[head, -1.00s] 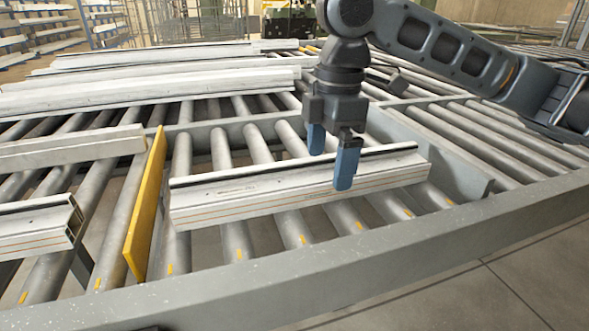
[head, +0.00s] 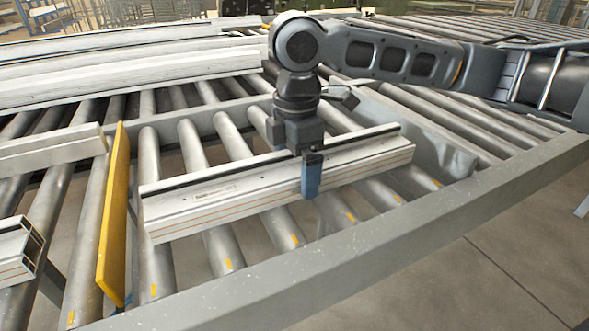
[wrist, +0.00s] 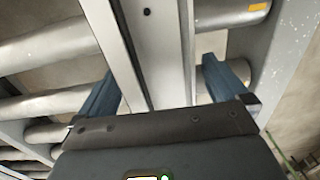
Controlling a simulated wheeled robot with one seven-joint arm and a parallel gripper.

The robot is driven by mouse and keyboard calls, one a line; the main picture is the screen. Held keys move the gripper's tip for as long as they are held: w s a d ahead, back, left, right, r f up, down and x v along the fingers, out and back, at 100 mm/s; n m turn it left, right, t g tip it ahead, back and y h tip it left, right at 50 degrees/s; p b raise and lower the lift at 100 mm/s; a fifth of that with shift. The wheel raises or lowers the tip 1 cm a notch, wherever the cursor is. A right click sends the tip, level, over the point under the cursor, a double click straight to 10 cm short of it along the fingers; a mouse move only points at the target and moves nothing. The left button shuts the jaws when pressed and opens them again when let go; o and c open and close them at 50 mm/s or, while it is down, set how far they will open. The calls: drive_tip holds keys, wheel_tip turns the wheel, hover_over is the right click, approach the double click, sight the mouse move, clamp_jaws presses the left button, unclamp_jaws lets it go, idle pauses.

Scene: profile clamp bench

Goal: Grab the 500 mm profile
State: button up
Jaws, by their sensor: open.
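The 500 mm profile (head: 220,193), a short white bar with a dark slot along its top, lies across the rollers right of the yellow stop. My gripper (head: 308,172) is at the profile, right of its middle, pointing down. One blue finger shows in front of the profile's near side; the other is hidden behind it in the head view. In the wrist view, the open fingers (wrist: 160,78) stand on either side of the profile (wrist: 160,45), with a visible gap on the right side. Contact on the left cannot be told.
The yellow stop plate (head: 116,215) stands left of the profile. Other white profiles lie at left (head: 50,152) and behind (head: 130,75). A grey frame rail (head: 370,240) runs along the front. Bare rollers (head: 430,110) lie to the right.

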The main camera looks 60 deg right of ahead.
drive_tip(key=shift+f, duration=0.35)
drive_tip(key=shift+c, duration=0.3)
drive_tip(key=shift+r, duration=0.1)
drive_tip(key=c, duration=1.4)
